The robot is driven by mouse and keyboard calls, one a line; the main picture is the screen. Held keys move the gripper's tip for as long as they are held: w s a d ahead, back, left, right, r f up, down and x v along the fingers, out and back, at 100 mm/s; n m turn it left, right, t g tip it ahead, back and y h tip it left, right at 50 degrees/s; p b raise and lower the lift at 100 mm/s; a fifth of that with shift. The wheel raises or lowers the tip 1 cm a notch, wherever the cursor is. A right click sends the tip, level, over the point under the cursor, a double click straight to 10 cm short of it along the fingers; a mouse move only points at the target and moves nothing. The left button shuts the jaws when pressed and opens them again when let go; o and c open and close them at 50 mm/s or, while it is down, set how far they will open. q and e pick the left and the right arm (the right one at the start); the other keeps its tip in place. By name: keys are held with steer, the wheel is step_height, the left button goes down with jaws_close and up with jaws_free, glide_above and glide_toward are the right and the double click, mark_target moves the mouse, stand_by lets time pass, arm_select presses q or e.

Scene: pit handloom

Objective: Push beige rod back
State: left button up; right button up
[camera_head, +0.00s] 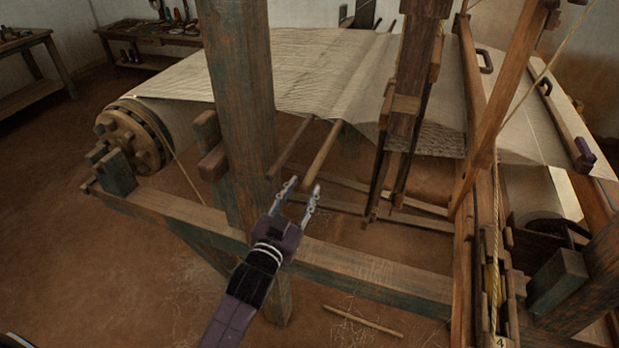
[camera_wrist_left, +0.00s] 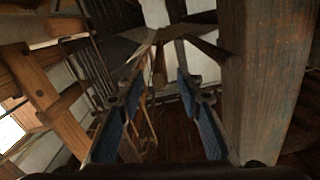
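A beige rod (camera_head: 322,150) sticks out toward me from under the cloth (camera_head: 300,70), beside the thick blue-brown post (camera_head: 240,110). Its near end lies close to the fingertips of my left gripper (camera_head: 304,185). I cannot tell whether they touch. The left gripper is open, its two fingers apart. In the left wrist view the gripper (camera_wrist_left: 158,82) shows its two blue-padded fingers spread, with no object clearly clamped. Thin rods lie beyond them, but I cannot tell which is the beige one. My right gripper is not in view.
A darker, thinner rod (camera_head: 289,150) runs left of the beige one. The loom's front beam (camera_head: 370,268) passes under my forearm. Hanging wooden frame parts (camera_head: 405,120) stand to the right. A loose stick (camera_head: 362,321) lies on the floor.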

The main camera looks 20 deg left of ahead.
mark_target(309, 175)
arm_select(q)
steer(key=w+p, duration=0.1)
steer(key=w, duration=0.3)
steer(key=shift+w, duration=0.2)
steer(key=shift+w+r, duration=0.1)
steer(key=shift+w, duration=0.6)
steer(key=shift+d, duration=0.1)
jaws_close()
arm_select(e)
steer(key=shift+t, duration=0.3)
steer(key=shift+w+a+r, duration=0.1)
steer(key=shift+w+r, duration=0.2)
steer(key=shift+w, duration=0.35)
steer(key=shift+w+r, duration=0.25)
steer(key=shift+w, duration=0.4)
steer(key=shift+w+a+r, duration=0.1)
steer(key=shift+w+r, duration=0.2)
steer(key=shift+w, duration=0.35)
